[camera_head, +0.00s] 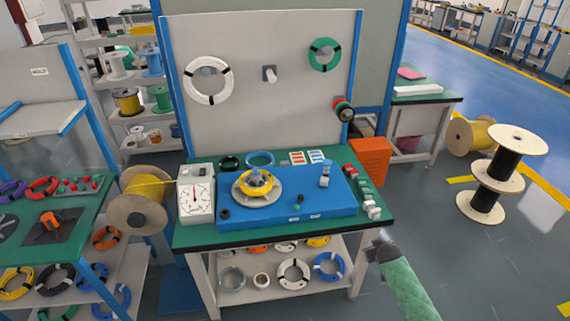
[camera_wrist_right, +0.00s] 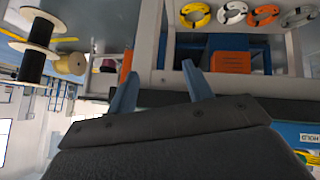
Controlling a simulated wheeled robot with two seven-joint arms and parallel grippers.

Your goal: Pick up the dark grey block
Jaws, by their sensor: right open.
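I cannot make out the dark grey block with certainty. A row of small red, green and pale blocks (camera_head: 362,190) runs along the right edge of the green table, too small to tell apart. A small dark piece (camera_head: 225,214) sits at the front left corner of the blue machine plate (camera_head: 325,204). My right gripper (camera_head: 377,240) is beside the table's front right corner, apart from the blocks. In the right wrist view my right gripper (camera_wrist_right: 160,88) has its two blue fingers apart with nothing between them. My left gripper is not in view.
A dial gauge (camera_head: 196,195) and a round plate with a yellow coil (camera_head: 257,186) stand on the table. An orange bin (camera_head: 371,160) is behind its right side; it also shows in the right wrist view (camera_wrist_right: 231,62). Spools (camera_head: 497,170) stand on the floor at right.

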